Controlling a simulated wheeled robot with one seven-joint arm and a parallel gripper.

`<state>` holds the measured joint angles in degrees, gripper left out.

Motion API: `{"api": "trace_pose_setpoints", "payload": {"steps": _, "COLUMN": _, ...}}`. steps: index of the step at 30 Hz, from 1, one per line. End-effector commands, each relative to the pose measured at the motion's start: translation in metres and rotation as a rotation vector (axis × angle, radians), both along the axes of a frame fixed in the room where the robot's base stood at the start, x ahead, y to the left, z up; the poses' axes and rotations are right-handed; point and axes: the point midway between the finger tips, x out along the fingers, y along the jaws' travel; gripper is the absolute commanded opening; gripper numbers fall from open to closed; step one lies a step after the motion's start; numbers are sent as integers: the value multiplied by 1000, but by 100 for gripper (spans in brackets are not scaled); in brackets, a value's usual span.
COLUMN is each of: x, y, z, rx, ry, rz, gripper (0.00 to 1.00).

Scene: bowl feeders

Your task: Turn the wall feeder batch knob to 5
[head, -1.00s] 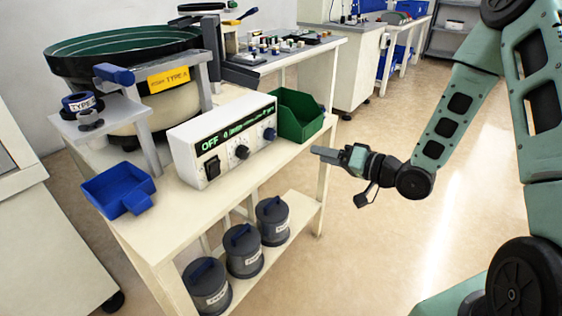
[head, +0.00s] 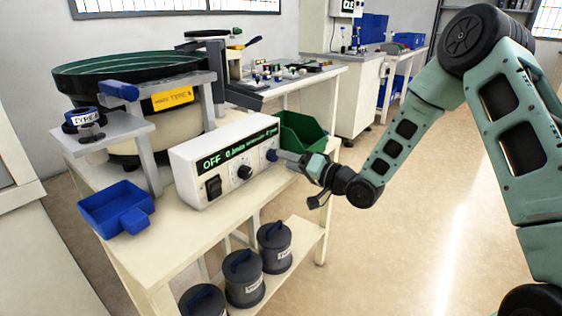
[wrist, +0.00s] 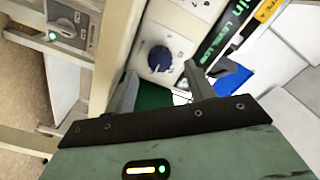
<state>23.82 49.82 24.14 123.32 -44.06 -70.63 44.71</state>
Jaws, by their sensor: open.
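The white control box (head: 215,178) stands on the feeder bench, with a green display reading OFF at its left. A blue knob (head: 271,155) is at the right end of its front, and a black knob (head: 244,172) is further left. My gripper (head: 278,156) is at the blue knob in the head view and partly covers its area. In the wrist view the dark blue knob (wrist: 160,58) shows between and just beyond the open fingers of my gripper (wrist: 160,74). I cannot tell whether they touch it. The knob's scale marks are too small to read.
A green bin (head: 302,133) stands right behind the box, close to my gripper. A black rocker switch (head: 213,187) is at the box's left. A blue tray (head: 100,209) and the large bowl feeder (head: 130,75) are to the left. Floor at right is free.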

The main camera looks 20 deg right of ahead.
Motion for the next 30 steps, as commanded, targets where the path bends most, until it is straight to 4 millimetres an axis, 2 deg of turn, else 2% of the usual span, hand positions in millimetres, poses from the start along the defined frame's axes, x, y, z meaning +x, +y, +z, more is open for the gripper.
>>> {"api": "trace_pose_setpoints", "payload": {"steps": 3, "x": 14, "y": 11, "z": -1, "rx": 1, "ry": -1, "rz": 3, "gripper": 54}}
{"api": "trace_pose_setpoints", "payload": {"steps": 7, "x": 23, "y": 17, "z": -1, "rx": 0, "ry": -1, "rz": 1, "gripper": 54}}
{"api": "trace_pose_setpoints", "payload": {"steps": 18, "x": 27, "y": 20, "z": 0, "rx": 1, "ry": 1, "rz": 0, "gripper": 54}}
{"api": "trace_pose_setpoints", "payload": {"steps": 23, "x": 26, "y": 20, "z": 0, "rx": 0, "ry": 0, "rz": 0, "gripper": 9}}
{"api": "trace_pose_setpoints", "payload": {"steps": 30, "x": 26, "y": 19, "z": 0, "rx": -6, "ry": -5, "rz": 0, "gripper": 9}}
